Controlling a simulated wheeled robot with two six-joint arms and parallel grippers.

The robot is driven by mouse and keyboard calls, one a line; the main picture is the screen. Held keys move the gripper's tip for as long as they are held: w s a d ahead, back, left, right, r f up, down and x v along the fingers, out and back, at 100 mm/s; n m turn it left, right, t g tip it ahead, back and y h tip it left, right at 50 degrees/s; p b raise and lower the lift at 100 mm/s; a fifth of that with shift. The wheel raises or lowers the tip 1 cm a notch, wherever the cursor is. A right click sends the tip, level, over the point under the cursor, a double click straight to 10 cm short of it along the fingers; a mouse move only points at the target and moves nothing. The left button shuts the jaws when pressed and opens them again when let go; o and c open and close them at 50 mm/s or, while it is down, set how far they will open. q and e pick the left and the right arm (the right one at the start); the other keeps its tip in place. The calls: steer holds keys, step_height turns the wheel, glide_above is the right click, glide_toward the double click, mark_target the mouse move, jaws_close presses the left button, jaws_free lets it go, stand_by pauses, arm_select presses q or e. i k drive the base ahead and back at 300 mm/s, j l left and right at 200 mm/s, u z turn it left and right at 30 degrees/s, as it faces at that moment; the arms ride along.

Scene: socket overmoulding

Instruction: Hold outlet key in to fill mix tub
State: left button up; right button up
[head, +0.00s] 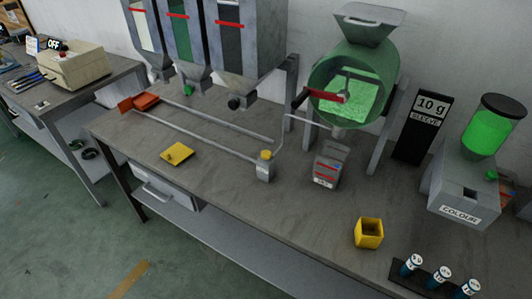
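Three grey hoppers stand against the wall at the back, each with a window and a red mark. A green key (187,90) sits at the outlet under the middle hopper, and a dark round knob (236,103) is at the outlet of the right one. An orange-red open tub or tray (139,102) sits at the left end of two rails, below the left hopper. A yellow open square tub (369,234) stands at the front right of the bench. I cannot tell which of these is the mix tub. Neither gripper is in view.
A yellow plate (177,153) lies on the bench (215,185). A green drum (355,85) with a red-handled crank stands behind a small grey box (328,168). A colour dispenser (464,195), a black 10 g sleeve sign (422,128) and blue vials are right. The bench's front middle is clear.

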mark_target(266, 155)
steer(key=i+j+z, duration=0.15)
steer(key=z, duration=0.15)
steer(key=i+j+z, duration=0.1)
steer(key=j+z, duration=0.55)
steer(key=i, duration=0.05)
